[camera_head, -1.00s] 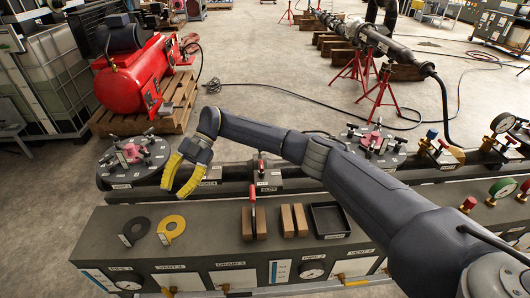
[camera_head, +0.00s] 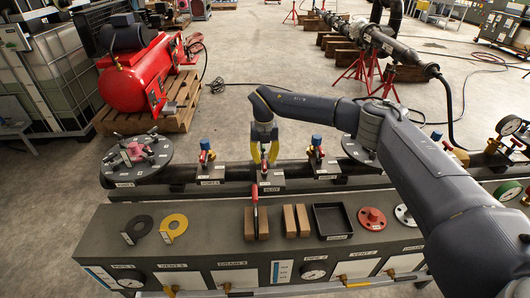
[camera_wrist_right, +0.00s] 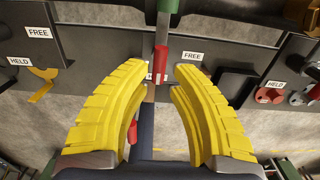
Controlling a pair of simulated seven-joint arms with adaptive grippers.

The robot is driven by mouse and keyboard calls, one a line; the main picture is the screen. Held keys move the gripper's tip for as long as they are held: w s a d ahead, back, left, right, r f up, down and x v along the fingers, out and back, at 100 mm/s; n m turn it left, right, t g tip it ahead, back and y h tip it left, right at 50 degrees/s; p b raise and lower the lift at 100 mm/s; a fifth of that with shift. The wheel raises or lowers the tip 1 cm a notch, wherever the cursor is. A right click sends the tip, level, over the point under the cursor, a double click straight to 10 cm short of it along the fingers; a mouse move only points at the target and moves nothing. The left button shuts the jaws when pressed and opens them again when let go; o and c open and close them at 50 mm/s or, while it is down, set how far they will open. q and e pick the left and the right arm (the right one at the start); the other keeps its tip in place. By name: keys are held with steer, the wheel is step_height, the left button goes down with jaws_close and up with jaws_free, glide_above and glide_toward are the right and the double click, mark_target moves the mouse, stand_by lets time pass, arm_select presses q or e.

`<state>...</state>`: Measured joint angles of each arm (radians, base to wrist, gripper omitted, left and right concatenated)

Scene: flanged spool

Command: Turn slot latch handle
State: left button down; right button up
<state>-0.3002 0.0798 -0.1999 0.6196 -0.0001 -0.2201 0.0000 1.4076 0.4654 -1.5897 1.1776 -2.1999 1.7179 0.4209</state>
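The slot latch fixture (camera_head: 270,181), labelled SLOT, sits on the dark pipe rail in the middle of the head view. My right gripper (camera_head: 264,150) points down over it, its two yellow fingers apart. In the right wrist view the open gripper (camera_wrist_right: 161,85) has a grey bar with a red grip (camera_wrist_right: 160,65) showing in the gap between its fingers; I see no contact. In the head view the latch handle is largely hidden by the fingers. My left gripper is not in view.
Red-and-blue valves (camera_head: 206,155) and (camera_head: 316,150) stand left and right of the slot. A red-handled piece (camera_head: 255,195) stands by brown blocks (camera_head: 296,220) on the front bench. A black tray (camera_head: 333,236) and a yellow ring (camera_head: 173,224) lie there too.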

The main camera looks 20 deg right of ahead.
mark_target(264, 164)
step_height(264, 164, down, 5)
steer(key=shift+s+r, duration=0.1)
steer(key=shift+r, duration=0.1)
steer(key=shift+n, duration=0.5)
steer(key=n, duration=1)
steer(key=shift+r, duration=0.1)
steer(key=n, duration=1.1)
steer(key=m, duration=0.2)
steer(key=shift+m, duration=0.3)
step_height(264, 164, up, 7)
